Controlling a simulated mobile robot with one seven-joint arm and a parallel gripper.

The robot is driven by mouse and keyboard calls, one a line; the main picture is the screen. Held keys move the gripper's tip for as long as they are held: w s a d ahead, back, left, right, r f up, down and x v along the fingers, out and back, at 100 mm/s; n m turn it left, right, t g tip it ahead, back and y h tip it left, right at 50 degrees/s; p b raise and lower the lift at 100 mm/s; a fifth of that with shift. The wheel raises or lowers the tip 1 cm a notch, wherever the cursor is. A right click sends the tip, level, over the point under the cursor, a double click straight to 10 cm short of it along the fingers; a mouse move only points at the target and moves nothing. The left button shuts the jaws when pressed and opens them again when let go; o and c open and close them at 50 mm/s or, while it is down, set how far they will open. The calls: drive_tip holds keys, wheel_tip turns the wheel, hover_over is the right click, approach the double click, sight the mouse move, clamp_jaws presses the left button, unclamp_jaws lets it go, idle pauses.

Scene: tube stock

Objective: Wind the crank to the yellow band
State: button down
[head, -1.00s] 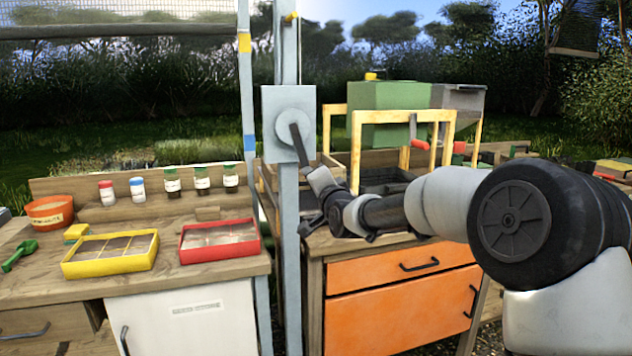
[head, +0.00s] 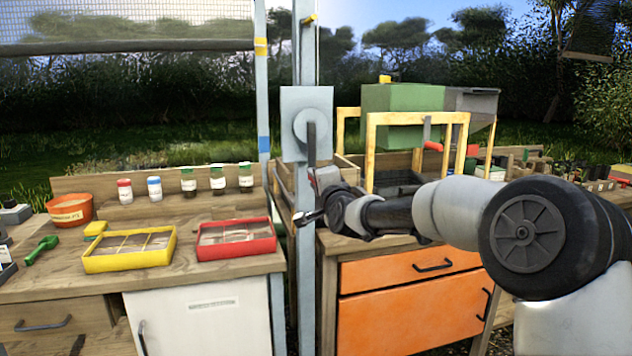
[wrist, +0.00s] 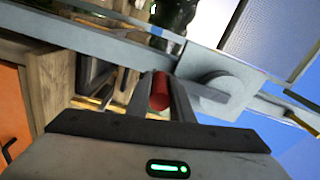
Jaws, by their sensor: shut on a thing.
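The crank is a grey box on a post with a round hub (head: 313,128). Its dark arm (head: 311,146) points almost straight down. My gripper (head: 318,182) is shut on the crank's red handle, which shows between the fingers in the wrist view (wrist: 160,91). The fingers hide part of the handle. The hub also shows in the wrist view (wrist: 222,88). The yellow band (head: 261,47) is on the thinner post to the left, above a blue band (head: 263,144).
A bench at left bears a yellow tray (head: 128,262), a red tray (head: 236,250), several small jars and an orange pot (head: 70,210). An orange drawer cabinet (head: 400,270) stands below my arm. A green box (head: 402,115) on a yellow frame stands behind it.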

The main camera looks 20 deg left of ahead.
drive_tip(key=c, duration=1.6)
unclamp_jaws()
drive_tip(key=shift+o, duration=0.2)
drive_tip(key=shift+s, duration=0.1)
drive_tip(key=p+v, duration=0.1)
drive_tip(key=v, duration=1.6)
drive_tip(key=shift+s+p, duration=0.15)
drive_tip(key=shift+p, duration=0.15)
drive_tip(key=shift+f, duration=0.1)
